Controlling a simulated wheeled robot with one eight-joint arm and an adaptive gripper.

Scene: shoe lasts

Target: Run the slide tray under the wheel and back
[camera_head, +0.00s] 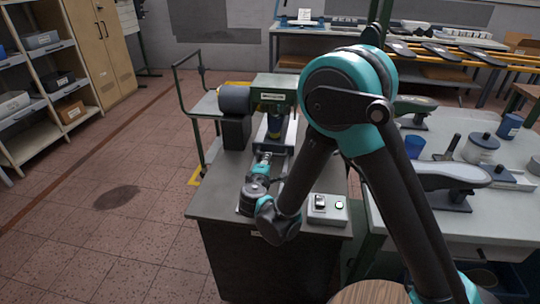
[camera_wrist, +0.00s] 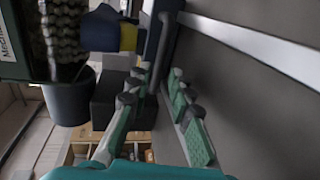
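The slide tray (camera_head: 279,150) is a narrow grey piece on the bench, running under the green machine (camera_head: 274,84). A dark blue piece (camera_head: 273,129) with some yellow stands at the machine's front; it also shows in the wrist view (camera_wrist: 98,28). A rough ridged wheel (camera_wrist: 65,38) shows beside the machine's green housing in the wrist view. My gripper (camera_head: 265,158) is low at the tray's near end. In the wrist view its fingers (camera_wrist: 158,80) stand apart with a grey strip (camera_wrist: 160,35) running between or just beyond them. Contact with the tray cannot be made out.
A second table (camera_head: 425,225) with shoe lasts, jars and a blue cup (camera_head: 414,146) stands right. Shelves (camera_head: 45,85) line the left; floor there is open.

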